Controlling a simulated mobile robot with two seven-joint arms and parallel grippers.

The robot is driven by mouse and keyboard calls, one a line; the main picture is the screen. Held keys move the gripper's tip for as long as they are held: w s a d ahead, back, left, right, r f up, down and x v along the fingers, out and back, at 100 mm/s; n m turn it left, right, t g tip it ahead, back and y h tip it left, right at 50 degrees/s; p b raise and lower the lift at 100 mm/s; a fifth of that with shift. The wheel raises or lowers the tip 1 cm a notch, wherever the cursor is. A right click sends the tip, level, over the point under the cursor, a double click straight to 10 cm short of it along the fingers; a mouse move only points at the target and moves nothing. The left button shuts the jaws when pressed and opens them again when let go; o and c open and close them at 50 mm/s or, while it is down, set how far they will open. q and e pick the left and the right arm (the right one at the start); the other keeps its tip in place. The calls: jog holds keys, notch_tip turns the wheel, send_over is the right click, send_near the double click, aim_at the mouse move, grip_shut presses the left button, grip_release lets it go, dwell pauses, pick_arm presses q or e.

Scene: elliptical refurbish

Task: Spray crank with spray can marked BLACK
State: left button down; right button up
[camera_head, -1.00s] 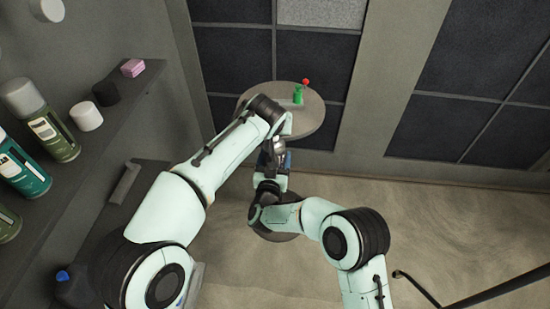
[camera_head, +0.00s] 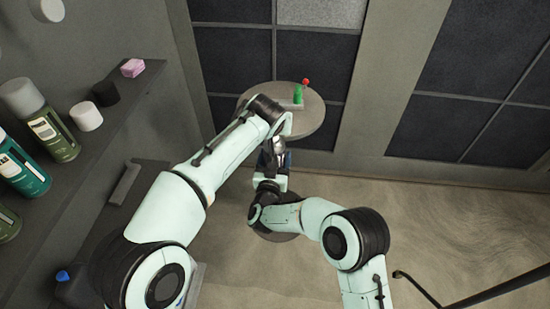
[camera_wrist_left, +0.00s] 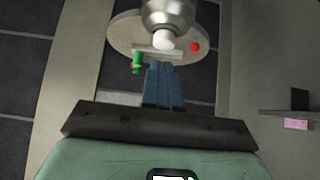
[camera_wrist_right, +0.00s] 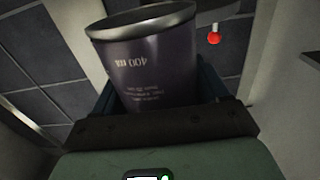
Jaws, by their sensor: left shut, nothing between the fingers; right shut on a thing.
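The green crank with a red ball knob (camera_head: 299,95) stands on a round grey table (camera_head: 318,120). It also shows in the left wrist view (camera_wrist_left: 137,63). My right gripper (camera_wrist_right: 160,100) is shut on a dark spray can (camera_wrist_right: 150,65), whose upside-down print includes "400 ml"; no word BLACK is readable. The can's silver top and pale nozzle (camera_wrist_left: 165,38) show in the left wrist view. My left gripper (camera_wrist_left: 163,75) is shut and empty, its blue fingers close to the nozzle; I cannot tell whether they touch it. In the head view my left arm partly hides the table.
A shelf (camera_head: 75,135) on the left carries several spray cans (camera_head: 45,120), a white cap (camera_head: 86,117), a black cap (camera_head: 106,93) and a pink block (camera_head: 132,68). A dark tiled wall stands behind the table. The floor at right is mostly clear, with a dark bar (camera_head: 497,290) across it.

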pick_arm(q)
jog(key=shift+f, duration=0.15)
dwell(0.5)
jog(key=shift+f, duration=0.9)
jog(key=shift+r, duration=2.6)
jog(key=v, duration=1.2)
